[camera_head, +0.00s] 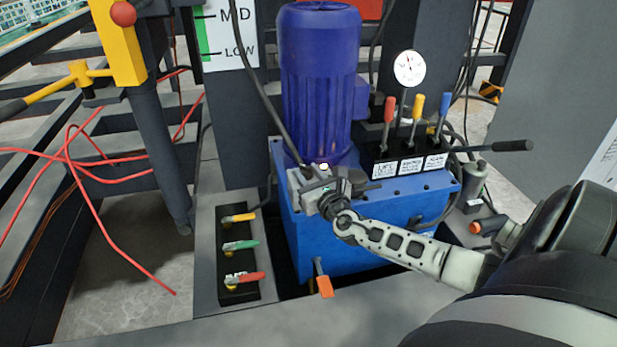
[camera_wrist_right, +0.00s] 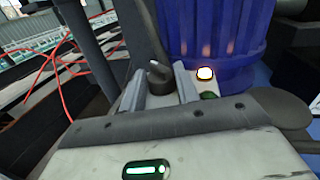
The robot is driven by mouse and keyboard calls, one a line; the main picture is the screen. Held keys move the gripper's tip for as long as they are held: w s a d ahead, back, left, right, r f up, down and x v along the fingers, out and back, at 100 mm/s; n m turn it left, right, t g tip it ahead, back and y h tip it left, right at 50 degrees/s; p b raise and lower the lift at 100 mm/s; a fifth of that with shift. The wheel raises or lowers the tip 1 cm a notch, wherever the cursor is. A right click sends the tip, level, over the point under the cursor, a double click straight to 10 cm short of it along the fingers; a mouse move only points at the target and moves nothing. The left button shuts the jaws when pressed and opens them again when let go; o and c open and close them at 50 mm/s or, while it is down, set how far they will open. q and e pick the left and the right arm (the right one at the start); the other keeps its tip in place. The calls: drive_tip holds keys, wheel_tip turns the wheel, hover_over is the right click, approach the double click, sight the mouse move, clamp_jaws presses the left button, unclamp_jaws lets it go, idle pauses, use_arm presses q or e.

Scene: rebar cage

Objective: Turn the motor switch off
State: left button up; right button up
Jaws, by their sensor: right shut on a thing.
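The motor switch is a black rotary knob (camera_wrist_right: 159,76) on a grey switch box (camera_head: 300,186) at the front of the blue motor (camera_head: 318,80). My right gripper (camera_head: 326,197) reaches in from the right at this box. In the wrist view its two grey fingers (camera_wrist_right: 160,88) stand on either side of the knob and are shut on it. A lamp beside the knob (camera_wrist_right: 205,73) glows whitish orange; its white top shows in the head view (camera_head: 324,167). In the head view the gripper hides the knob. My left gripper is not in view.
A blue tank (camera_head: 330,247) carries the motor, a gauge (camera_head: 409,68) and red, yellow and blue levers (camera_head: 417,106). A valve block (camera_head: 238,255) with yellow, green and red handles stands left of the tank. Red cables (camera_head: 95,190) lie at left.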

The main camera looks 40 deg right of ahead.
drive_tip(key=shift+f, duration=0.1)
drive_tip(key=o, duration=1)
drive_tip(key=shift+c, duration=0.2)
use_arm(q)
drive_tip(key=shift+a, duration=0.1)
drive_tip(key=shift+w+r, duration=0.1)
use_arm(e)
drive_tip(key=shift+s+a, duration=0.15)
drive_tip(key=shift+s, duration=0.4)
use_arm(q)
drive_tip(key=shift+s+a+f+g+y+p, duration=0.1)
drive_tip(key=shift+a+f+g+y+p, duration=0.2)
drive_tip(key=shift+p, duration=0.35)
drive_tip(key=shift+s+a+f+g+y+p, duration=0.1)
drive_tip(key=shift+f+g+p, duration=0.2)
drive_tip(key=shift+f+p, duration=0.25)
use_arm(e)
drive_tip(key=v, duration=1.5)
drive_tip(key=shift+w, duration=0.1)
